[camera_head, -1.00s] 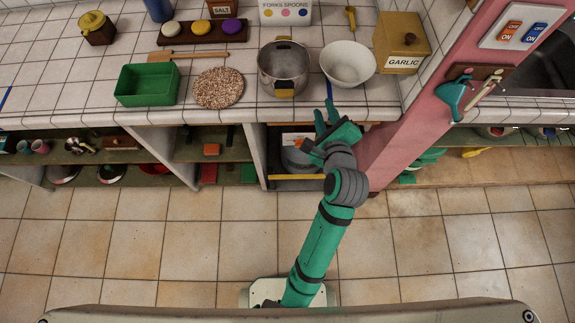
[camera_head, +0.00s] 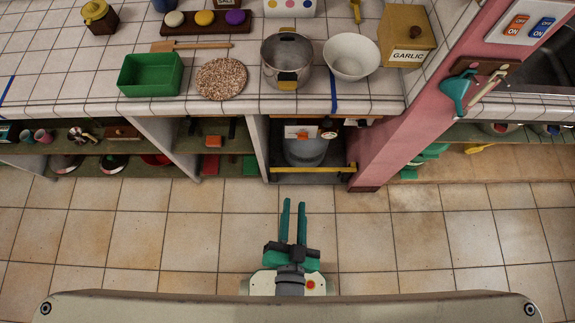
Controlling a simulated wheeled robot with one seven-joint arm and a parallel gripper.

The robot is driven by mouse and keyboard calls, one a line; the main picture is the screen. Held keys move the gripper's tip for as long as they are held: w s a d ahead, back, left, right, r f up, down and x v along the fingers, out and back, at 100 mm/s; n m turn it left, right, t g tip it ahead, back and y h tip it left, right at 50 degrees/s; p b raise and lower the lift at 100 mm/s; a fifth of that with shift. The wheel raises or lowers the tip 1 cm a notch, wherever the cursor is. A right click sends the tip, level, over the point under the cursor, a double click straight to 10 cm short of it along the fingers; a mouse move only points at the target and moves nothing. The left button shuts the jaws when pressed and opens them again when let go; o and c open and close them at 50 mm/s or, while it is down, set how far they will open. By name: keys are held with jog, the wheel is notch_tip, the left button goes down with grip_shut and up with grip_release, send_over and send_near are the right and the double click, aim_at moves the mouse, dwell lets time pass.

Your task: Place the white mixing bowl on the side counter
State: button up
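The white mixing bowl (camera_head: 351,60) stands upright and looks empty on the white tiled counter (camera_head: 80,88). It is right of a steel pot (camera_head: 272,62) and left of the garlic box (camera_head: 405,36). Another counter section (camera_head: 520,106) lies right of the pink post, beside a dark sink; I cannot tell whether this is the side counter. My gripper (camera_head: 293,203) is low over the floor, well in front of the counter and far from the bowl. Its two teal fingers are apart with nothing between them.
A green tub (camera_head: 150,76) and a round speckled mat (camera_head: 221,80) are left of the pot. The pink post (camera_head: 400,140) divides the counters. Below, an open shelf bay holds a grey pot (camera_head: 305,152) behind a yellow bar (camera_head: 312,169). The tiled floor is clear.

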jog(key=s+a+r+n+y, duration=0.1)
jog(key=s+r+n, duration=0.1)
jog(key=s+n, duration=0.3)
jog(key=shift+s+a, duration=0.2)
jog(key=shift+a, duration=0.15)
